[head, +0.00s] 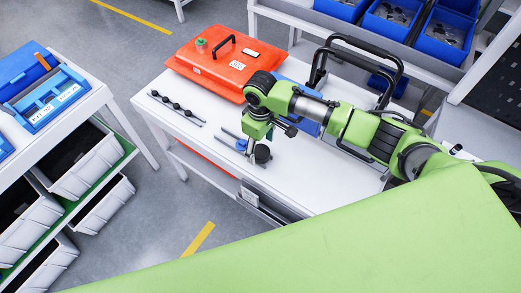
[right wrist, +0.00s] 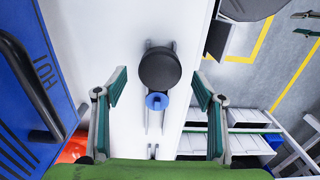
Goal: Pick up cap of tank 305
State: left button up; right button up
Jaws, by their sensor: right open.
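A black round cap-like piece (right wrist: 159,68) and a smaller blue round piece (right wrist: 157,102) sit on a narrow grey rack (right wrist: 148,122) on the white table. In the head view the black piece (head: 262,154) and blue piece (head: 241,145) lie just below my right gripper (head: 258,138). This gripper (right wrist: 160,80) is open and empty, its fingers on either side of the black piece in the wrist view, apart from it. An orange tank (head: 205,62) with a green cap (head: 201,43) stands behind. I cannot read the number 305 anywhere. My left gripper is out of view.
A blue tank (right wrist: 35,85) stands close beside the right gripper. A rack of small black pieces (head: 175,107) lies at the table's left. Blue bins (head: 446,35) fill the shelf behind. A side shelf holds grey bins (head: 75,158). The table front is clear.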

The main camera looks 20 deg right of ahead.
notch_tip(320, 180, down, 2)
jog(key=shift+s+f, duration=0.1)
jog(key=shift+f, duration=0.25)
jog(key=c, duration=1.2)
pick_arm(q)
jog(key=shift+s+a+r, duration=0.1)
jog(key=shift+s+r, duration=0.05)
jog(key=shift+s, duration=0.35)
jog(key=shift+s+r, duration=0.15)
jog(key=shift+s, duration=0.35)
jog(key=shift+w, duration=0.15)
pick_arm(e)
jog(key=shift+r, duration=0.55)
pick_arm(q)
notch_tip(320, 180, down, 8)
jog(key=b, duration=0.7)
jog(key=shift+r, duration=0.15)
pick_arm(e)
jog(key=w+a+r, duration=0.1)
jog(key=w+r, duration=0.3)
jog(key=w+a+r, duration=0.1)
jog(key=w+r, duration=0.3)
jog(key=w, duration=0.1)
jog(key=w+a+r, duration=0.1)
jog(key=w+r, duration=0.3)
jog(key=shift+w+a, duration=0.3)
jog(key=shift+w, duration=0.05)
